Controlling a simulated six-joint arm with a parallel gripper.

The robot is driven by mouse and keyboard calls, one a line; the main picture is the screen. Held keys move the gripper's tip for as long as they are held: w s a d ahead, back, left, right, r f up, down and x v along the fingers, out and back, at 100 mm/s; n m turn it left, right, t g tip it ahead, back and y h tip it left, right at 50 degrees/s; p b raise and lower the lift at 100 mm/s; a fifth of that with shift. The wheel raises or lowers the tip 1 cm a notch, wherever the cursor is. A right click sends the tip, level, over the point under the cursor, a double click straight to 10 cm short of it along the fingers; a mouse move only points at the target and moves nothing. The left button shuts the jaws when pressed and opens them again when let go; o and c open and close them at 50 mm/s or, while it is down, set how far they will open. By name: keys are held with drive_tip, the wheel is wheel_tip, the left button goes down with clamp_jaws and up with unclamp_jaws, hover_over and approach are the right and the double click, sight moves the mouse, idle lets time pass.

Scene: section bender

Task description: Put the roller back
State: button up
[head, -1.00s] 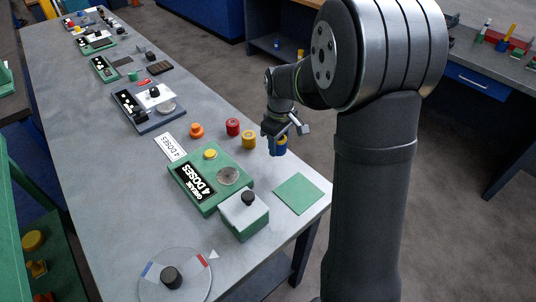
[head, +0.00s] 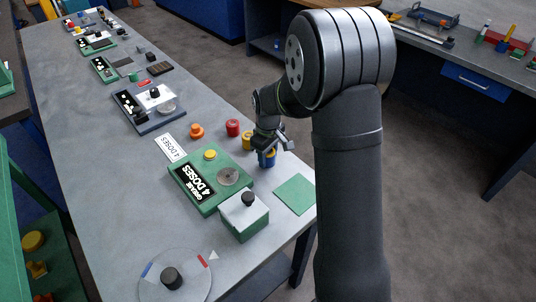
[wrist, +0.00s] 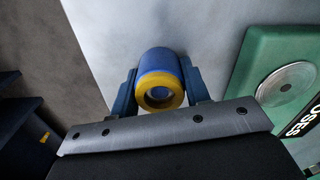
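The roller (wrist: 160,78) is a blue cylinder with a yellow ring around a hole at its near end. My gripper (wrist: 160,88) has one finger on each side of it and is shut on it. In the head view, my gripper (head: 268,146) is at the table's right edge, with the blue roller (head: 266,160) below it. It is beside a yellow cylinder (head: 248,141) and a red cylinder (head: 232,128). I cannot tell whether the roller touches the table.
A green grease unit (head: 212,183) marked "4 DOSES" stands left of my gripper, with a white-topped green box (head: 243,217) in front. A flat green square (head: 295,194) lies near the table edge. An orange knob-like piece (head: 196,131) stands further left.

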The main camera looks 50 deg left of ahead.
drive_tip(key=o, duration=0.4)
drive_tip(key=shift+r, duration=0.1)
wheel_tip(320, 180, up, 12)
idle(0.4)
drive_tip(key=shift+f, duration=4.3)
